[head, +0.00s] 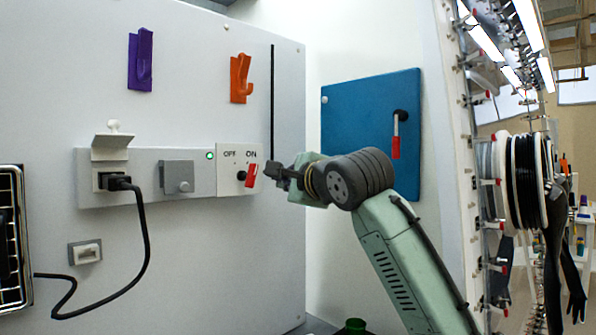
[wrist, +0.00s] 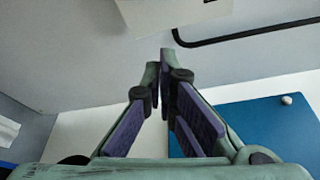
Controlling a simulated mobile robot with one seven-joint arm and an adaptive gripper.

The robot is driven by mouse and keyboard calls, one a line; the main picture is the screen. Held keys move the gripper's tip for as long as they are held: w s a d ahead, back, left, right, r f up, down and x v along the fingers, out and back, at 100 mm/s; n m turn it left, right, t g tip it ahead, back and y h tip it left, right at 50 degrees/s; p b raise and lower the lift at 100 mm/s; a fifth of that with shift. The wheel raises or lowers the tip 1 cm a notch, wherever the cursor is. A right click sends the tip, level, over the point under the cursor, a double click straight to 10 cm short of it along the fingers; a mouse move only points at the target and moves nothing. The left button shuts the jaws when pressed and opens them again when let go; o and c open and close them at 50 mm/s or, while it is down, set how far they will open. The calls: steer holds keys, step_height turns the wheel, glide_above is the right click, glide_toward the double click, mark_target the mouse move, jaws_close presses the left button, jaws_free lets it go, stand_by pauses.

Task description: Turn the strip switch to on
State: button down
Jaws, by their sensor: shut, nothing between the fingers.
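The strip switch (head: 241,175) is on the right end of a wall-mounted strip, on a white plate marked OFF and ON. Its red lever (head: 251,174) points right of its dark pivot, on the ON side. A small green light (head: 210,155) shows on the strip to the left of the plate. My gripper (head: 272,171) is shut and empty, just right of the red lever; I cannot tell if it touches. In the wrist view, the finger tips (wrist: 160,60) meet in front of the grey wall panel, and the lever is not visible.
A black plug (head: 118,182) with a cable sits in the strip's left socket. A purple hook (head: 140,60) and an orange hook (head: 240,78) are above. A blue panel (head: 345,115) with a red-tipped handle (head: 396,140) is behind my arm. The wall below the strip switch is clear.

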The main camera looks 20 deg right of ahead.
mark_target(252, 176)
steer(key=a, duration=0.1)
steer(key=s+a+r, duration=0.1)
steer(key=a, duration=0.1)
steer(key=shift+s+a+r+p, duration=0.1)
steer(key=shift+s+p, duration=0.1)
steer(key=shift+p, duration=0.15)
